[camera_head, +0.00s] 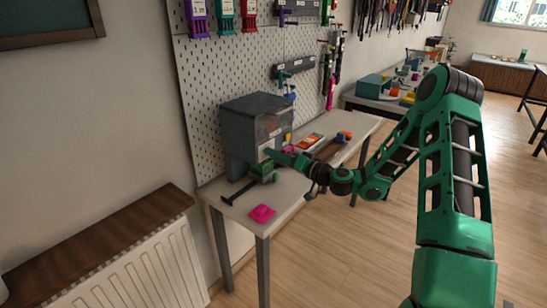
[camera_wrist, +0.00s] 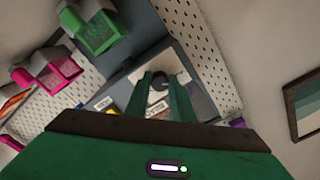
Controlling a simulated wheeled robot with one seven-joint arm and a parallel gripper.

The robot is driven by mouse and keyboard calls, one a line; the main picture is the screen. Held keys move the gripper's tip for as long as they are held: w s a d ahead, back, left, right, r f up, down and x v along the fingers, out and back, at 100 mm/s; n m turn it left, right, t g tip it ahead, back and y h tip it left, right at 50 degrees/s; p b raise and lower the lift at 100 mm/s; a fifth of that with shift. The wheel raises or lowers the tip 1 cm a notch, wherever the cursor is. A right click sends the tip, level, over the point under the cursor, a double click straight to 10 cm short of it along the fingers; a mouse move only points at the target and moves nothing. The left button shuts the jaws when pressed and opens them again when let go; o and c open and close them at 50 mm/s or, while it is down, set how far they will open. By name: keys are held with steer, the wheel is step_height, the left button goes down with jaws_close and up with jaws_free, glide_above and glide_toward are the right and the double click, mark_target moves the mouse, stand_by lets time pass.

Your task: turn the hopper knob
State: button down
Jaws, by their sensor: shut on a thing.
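The hopper (camera_head: 240,122) is a grey box with a clear front panel, standing on the narrow table against the pegboard. My gripper (camera_head: 268,154) reaches in from the right, at the lower front of the hopper. In the wrist view the dark round knob (camera_wrist: 157,81) lies between the tips of my two green fingers (camera_wrist: 163,84). My gripper is shut on the knob. Its far side and the contact of the fingers are partly hidden. In the head view my gripper hides the knob.
The table (camera_head: 290,200) holds a pink object (camera_head: 262,213) at its near end and a black T-shaped tool (camera_head: 240,191) before the hopper. An orange-red box (camera_head: 311,143) lies to the right. The pegboard (camera_head: 203,95) stands close behind. A radiator (camera_head: 130,260) is at left.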

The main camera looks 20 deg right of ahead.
steer(key=shift+s+f+n, duration=0.1)
steer(key=shift+f+n, duration=0.15)
steer(key=shift+n, duration=0.05)
steer(key=c, duration=1.5)
jaws_free()
steer(key=shift+c, duration=0.2)
steer(key=shift+r, duration=0.1)
steer(key=v, duration=1)
steer(key=shift+s+d, duration=0.2)
steer(key=shift+d, duration=0.05)
